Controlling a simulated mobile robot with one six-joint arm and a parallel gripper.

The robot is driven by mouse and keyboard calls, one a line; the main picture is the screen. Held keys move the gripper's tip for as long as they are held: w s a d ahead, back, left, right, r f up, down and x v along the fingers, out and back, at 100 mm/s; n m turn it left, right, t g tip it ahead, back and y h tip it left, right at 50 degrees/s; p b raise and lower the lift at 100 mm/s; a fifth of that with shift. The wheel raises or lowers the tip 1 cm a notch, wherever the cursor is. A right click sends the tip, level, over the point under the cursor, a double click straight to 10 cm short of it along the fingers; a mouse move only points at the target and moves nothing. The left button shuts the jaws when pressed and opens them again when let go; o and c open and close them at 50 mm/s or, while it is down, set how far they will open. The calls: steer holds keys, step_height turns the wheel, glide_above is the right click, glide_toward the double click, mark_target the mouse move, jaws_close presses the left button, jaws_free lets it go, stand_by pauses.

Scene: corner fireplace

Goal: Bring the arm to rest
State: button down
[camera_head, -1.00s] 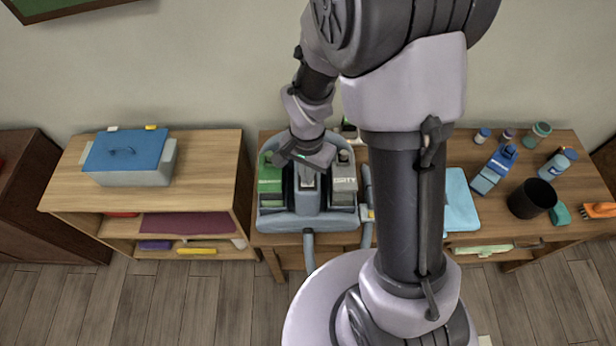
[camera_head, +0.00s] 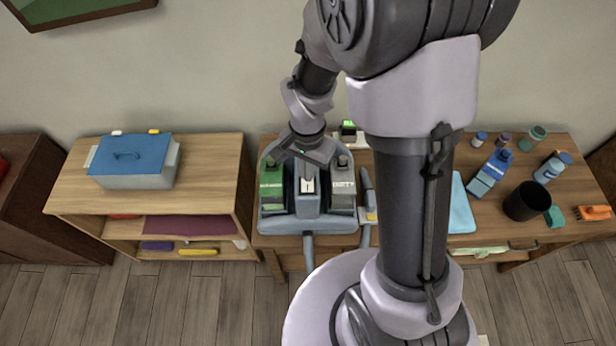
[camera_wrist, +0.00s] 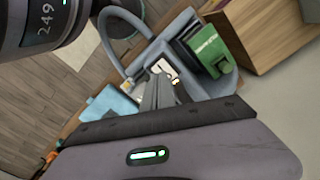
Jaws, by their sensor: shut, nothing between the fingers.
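My gripper (camera_head: 308,155) is over the middle of a blue-grey machine (camera_head: 305,222) on the wooden desk. In the wrist view its two fingers (camera_wrist: 159,88) are together with nothing between them, in front of the machine. A green bottle (camera_head: 271,188) sits in the machine's left side and a grey labelled bottle (camera_head: 343,190) in its right side. A white patch (camera_head: 307,186) shows on the machine between them. I cannot tell how far the fingertips are above it. My arm is bent and hides part of the desk.
A grey box with a blue lid (camera_head: 130,155) stands on the left shelf unit (camera_head: 210,165). On the desk's right are a blue cloth (camera_head: 460,210), a blue-white carton (camera_head: 490,172), a black cup (camera_head: 528,201) and an orange brush (camera_head: 594,213). The machine's hose (camera_head: 308,250) hangs in front.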

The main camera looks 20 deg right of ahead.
step_height(320, 180, up, 2)
steer(key=shift+r+p, duration=0.1)
steer(key=shift+p, duration=0.35)
